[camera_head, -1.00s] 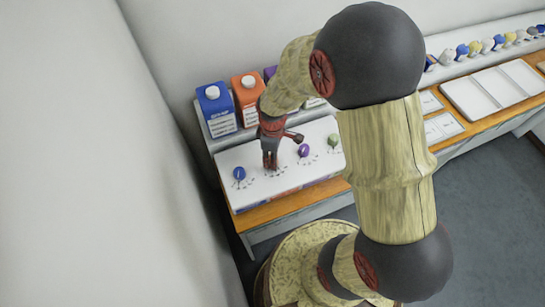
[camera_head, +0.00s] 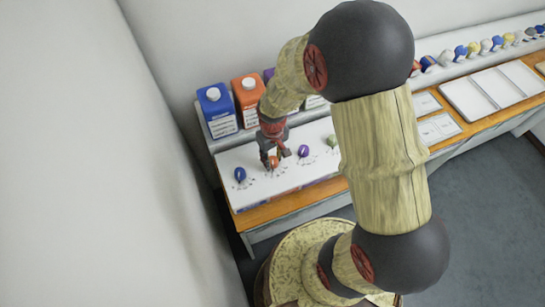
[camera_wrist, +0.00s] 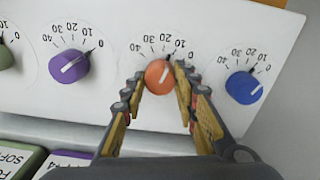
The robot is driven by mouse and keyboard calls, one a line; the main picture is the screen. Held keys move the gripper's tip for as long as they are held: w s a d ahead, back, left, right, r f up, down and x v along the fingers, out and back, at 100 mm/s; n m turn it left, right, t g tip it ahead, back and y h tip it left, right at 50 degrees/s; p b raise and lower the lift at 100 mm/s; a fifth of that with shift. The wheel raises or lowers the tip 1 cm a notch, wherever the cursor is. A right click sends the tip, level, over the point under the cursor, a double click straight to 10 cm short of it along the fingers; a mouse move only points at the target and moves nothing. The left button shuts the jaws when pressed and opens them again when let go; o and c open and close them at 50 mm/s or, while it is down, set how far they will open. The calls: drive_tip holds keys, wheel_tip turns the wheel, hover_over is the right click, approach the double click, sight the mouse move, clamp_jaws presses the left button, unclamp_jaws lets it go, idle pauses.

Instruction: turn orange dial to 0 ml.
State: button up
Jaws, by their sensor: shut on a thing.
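The orange dial (camera_wrist: 158,79) sits on the white panel in the wrist view, between the fingers of my gripper (camera_wrist: 160,75). My gripper is shut on the dial, one finger on each side. In the head view the orange dial (camera_head: 273,162) shows partly beside my gripper (camera_head: 270,160).
A purple dial (camera_wrist: 69,67) and a blue dial (camera_wrist: 244,87) flank the orange one, both pointing near 0. A green dial (camera_wrist: 6,57) is at the left edge. Blue (camera_head: 216,110) and orange (camera_head: 247,100) cartons stand behind the panel.

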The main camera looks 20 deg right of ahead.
sight(272, 159)
drive_tip(key=m, duration=0.6)
drive_tip(key=shift+p, duration=0.4)
drive_tip(key=shift+m, duration=0.4)
drive_tip(key=o, duration=1.1)
drive_tip(key=shift+o, duration=0.3)
wheel_tip(272, 159, up, 12)
